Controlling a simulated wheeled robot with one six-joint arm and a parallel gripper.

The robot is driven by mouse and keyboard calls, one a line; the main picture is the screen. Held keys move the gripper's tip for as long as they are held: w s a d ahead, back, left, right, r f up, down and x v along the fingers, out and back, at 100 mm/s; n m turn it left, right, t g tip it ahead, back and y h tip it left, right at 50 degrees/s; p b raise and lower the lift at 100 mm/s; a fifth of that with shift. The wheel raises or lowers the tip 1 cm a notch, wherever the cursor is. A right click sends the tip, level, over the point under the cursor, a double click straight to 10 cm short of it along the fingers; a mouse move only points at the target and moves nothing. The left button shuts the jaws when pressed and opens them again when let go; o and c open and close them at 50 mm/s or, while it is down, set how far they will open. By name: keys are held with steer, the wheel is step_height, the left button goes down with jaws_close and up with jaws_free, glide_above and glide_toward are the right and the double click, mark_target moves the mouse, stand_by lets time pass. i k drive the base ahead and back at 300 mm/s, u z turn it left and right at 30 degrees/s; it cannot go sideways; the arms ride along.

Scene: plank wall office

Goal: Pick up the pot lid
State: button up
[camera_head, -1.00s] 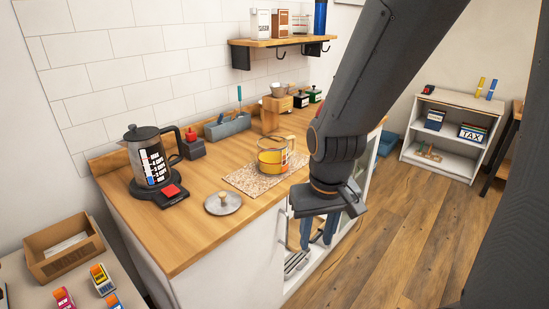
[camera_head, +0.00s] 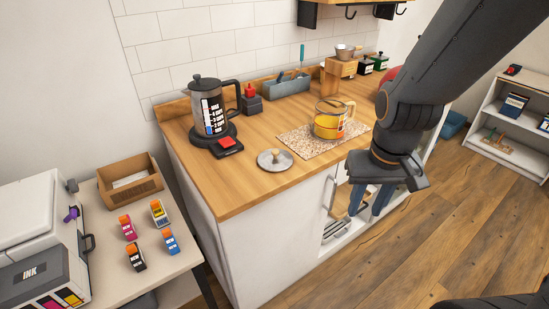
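The pot lid (camera_head: 269,162) is a round grey metal disc with a small wooden knob. It lies flat on the wooden counter (camera_head: 232,192), near its front edge.
A grey toolbox (camera_head: 285,86) and a wooden grinder (camera_head: 338,72) stand farther back.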

mark_target(272, 160)
steer(key=z, duration=1)
steer(key=i, duration=0.75)
steer(key=u, duration=2.7)
